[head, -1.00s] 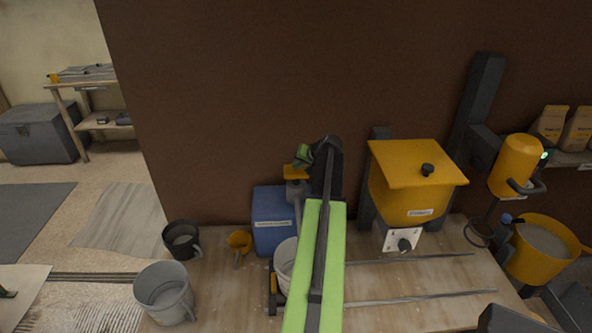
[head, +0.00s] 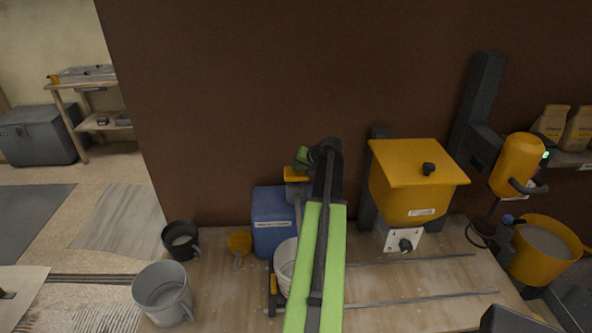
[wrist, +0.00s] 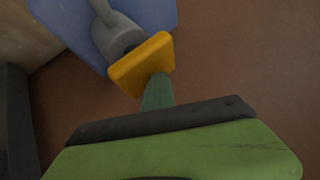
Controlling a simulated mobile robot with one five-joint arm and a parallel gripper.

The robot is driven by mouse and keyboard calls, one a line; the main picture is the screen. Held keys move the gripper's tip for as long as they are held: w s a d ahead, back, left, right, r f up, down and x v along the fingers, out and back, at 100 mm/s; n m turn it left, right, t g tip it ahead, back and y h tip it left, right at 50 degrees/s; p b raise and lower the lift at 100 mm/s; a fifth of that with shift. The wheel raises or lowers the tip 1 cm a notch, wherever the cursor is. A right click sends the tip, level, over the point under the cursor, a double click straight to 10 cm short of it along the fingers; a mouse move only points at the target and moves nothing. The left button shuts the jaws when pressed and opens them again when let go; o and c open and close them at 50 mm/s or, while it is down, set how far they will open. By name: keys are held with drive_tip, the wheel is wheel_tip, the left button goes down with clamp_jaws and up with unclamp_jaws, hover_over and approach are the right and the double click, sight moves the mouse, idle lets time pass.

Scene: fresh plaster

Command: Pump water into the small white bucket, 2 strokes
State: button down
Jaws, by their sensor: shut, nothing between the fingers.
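A blue water canister (head: 272,225) stands on the bench against the brown wall, with a grey pump (wrist: 118,36) on top. The pump's yellow press head (head: 295,174) also shows in the wrist view (wrist: 142,65). My gripper (head: 304,158) is shut and empty; its green fingertip (wrist: 158,92) lies at the edge of the yellow head and appears to touch it. The small white bucket (head: 282,262) stands in front of the canister, below the pump spout. My arm hides its right side, and I cannot see the water level in it.
A yellow hopper (head: 412,190) is close on the right. A yellow mixer (head: 520,162) and yellow tub (head: 545,250) are farther right.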

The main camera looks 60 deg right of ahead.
drive_tip(key=shift+f+b, duration=1.15)
drive_tip(key=shift+f, duration=0.05)
idle(0.7)
idle(0.4)
drive_tip(key=shift+r+p, duration=2.75)
drive_tip(key=shift+p, duration=0.05)
wheel_tip(320, 180, up, 5)
drive_tip(key=p, duration=0.5)
idle(0.7)
wheel_tip(320, 180, up, 4)
drive_tip(key=p, duration=0.4)
hover_over(298, 172)
drive_tip(key=shift+s+a+f, duration=0.1)
drive_tip(key=shift+f, duration=0.1)
